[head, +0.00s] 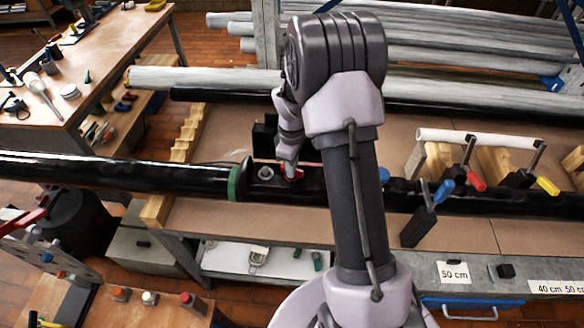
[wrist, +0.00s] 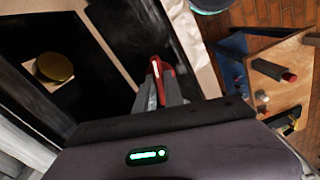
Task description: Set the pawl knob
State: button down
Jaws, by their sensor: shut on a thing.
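The red pawl knob (head: 293,173) sits on the dark flat part of the black mast (head: 90,172), right of a green ring (head: 234,184). My gripper (head: 289,164) reaches down onto it from above. In the wrist view the fingers of my gripper (wrist: 162,92) are shut on the red knob (wrist: 156,68). Much of the knob is hidden between the fingers, so its exact turn or setting cannot be told. A silver round fitting (head: 265,173) stands just left of the knob.
A black upright block (head: 264,138) stands close behind my gripper. Clamps with red (head: 477,182) and yellow handles stand on the bench at the right. Pale tubes (head: 430,40) lie at the back. A brass disc (wrist: 54,67) shows in the wrist view.

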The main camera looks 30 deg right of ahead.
jog(key=m+b, duration=0.2)
jog(key=m, duration=0.5)
jog(key=m+b, duration=0.1)
jog(key=m, duration=0.3)
jog(key=shift+m, duration=0.4)
jog(key=shift+m+b, duration=0.65)
jog(key=shift+m, duration=0.75)
jog(key=shift+r, duration=0.1)
jog(key=c, duration=1.4)
grip_release()
jog(key=shift+c, duration=0.2)
notch_tip(320, 180, up, 17)
jog(key=p, duration=0.4)
jog(key=shift+r, duration=0.2)
